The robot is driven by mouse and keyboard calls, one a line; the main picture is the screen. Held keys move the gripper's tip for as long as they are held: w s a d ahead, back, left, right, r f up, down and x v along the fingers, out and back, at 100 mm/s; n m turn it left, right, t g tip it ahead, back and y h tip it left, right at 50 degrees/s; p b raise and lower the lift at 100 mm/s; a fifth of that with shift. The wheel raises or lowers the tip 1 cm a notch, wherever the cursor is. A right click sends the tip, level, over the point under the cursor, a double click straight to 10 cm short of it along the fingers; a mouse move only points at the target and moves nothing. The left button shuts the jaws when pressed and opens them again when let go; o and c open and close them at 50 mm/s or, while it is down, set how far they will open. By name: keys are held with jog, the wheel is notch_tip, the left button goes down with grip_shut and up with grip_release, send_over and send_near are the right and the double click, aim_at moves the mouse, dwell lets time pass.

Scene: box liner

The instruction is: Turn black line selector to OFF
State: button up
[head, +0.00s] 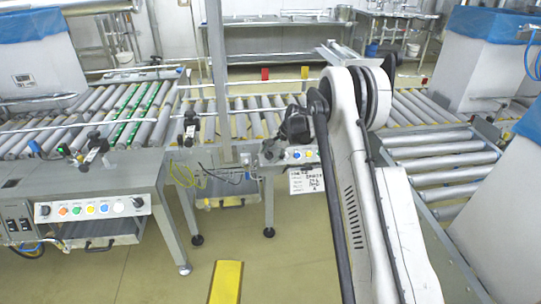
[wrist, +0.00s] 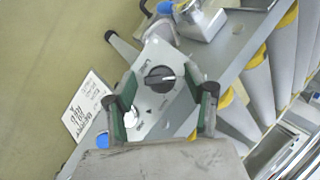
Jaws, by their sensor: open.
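The black selector knob (wrist: 160,79) sits on a small light-grey plate (wrist: 158,54) with short printed marks, too blurred to read. Its white pointer line lies roughly across the picture. My gripper (wrist: 160,98) is open, with its green-padded fingers to the left and right of the plate's lower part. The knob lies between and slightly beyond the fingertips, with no visible contact. In the head view my gripper (head: 295,126) is over the middle conveyor's front control panel (head: 300,155). I cannot make out the knob there.
A white label sheet (wrist: 83,106) hangs beside the panel, and it also shows in the head view (head: 308,182). Conveyor rollers (wrist: 262,85) with yellow ends lie right of the knob. A separate button panel (head: 92,207) stands at left. A yellow floor block (head: 226,282) lies in front.

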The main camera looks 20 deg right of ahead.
jog(key=shift+c, duration=0.5)
jog(key=c, duration=1)
jog(key=shift+c, duration=0.2)
jog(key=shift+m, duration=0.3)
jog(key=m+t+y+b, duration=0.1)
jog(key=m+b, duration=0.1)
jog(key=m, duration=0.1)
jog(key=shift+s+d+f+t, duration=0.1)
jog(key=shift+f+t, duration=0.05)
jog(key=shift+t, duration=0.25)
jog(key=shift+m+t+y+b, duration=0.4)
jog(key=shift+m+t+b, duration=0.65)
jog(key=shift+m, duration=1.15)
